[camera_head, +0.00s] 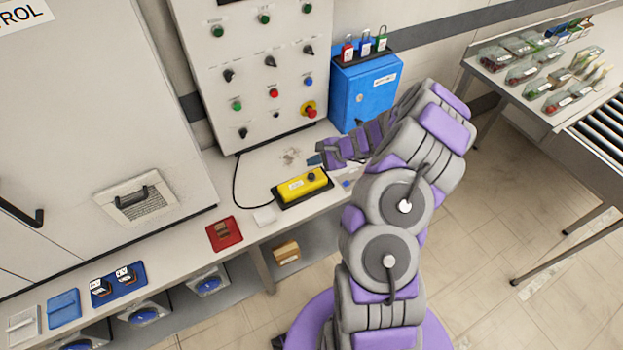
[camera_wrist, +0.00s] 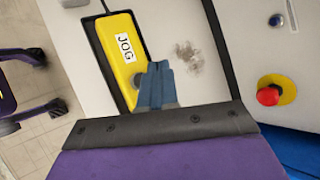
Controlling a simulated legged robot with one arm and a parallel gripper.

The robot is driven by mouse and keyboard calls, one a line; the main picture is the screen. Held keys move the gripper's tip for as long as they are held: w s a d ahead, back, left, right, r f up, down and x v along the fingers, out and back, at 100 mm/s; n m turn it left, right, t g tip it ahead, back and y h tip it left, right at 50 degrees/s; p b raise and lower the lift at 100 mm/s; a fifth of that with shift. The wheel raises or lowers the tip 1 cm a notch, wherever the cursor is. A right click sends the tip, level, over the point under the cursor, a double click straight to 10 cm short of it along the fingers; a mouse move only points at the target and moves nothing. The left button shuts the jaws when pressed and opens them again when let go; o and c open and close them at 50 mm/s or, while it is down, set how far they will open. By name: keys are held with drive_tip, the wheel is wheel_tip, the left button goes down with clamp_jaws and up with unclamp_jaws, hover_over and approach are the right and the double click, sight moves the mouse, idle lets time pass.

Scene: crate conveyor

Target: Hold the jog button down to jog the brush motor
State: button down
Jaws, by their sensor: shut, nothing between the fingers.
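The yellow jog box (camera_head: 295,187) sits on the bench on a dark base, with a cable running from its left end. Its dark round button (camera_head: 311,176) is at the right end of its top. The wrist view shows the box (camera_wrist: 111,30) with a "JOG" label and the button (camera_wrist: 139,80) partly hidden by the fingers. My gripper (camera_head: 317,160) is shut and empty, its blue-grey fingertips (camera_wrist: 158,68) close together beside the button. I cannot tell whether they touch it.
A control panel (camera_head: 257,60) with knobs and a red emergency stop (camera_head: 310,111) stands behind the bench. A blue box (camera_head: 365,93) with padlocks on top stands to its right. A red tray (camera_head: 224,234) lies at the bench's front edge.

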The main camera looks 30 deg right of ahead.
sight(314, 176)
drive_tip(key=shift+f+b, duration=0.95)
drive_tip(key=shift+f, duration=1.05)
idle(0.4)
drive_tip(key=shift+f, duration=0.35)
drive_tip(key=shift+f+b, duration=0.4)
drive_tip(key=shift+f, duration=0.05)
idle(0.6)
drive_tip(key=shift+r, duration=0.1)
idle(2.5)
drive_tip(key=shift+r+p, duration=0.7)
drive_tip(key=shift+r, duration=0.1)
drive_tip(key=shift+r+p, duration=1.85)
drive_tip(key=shift+r, duration=0.65)
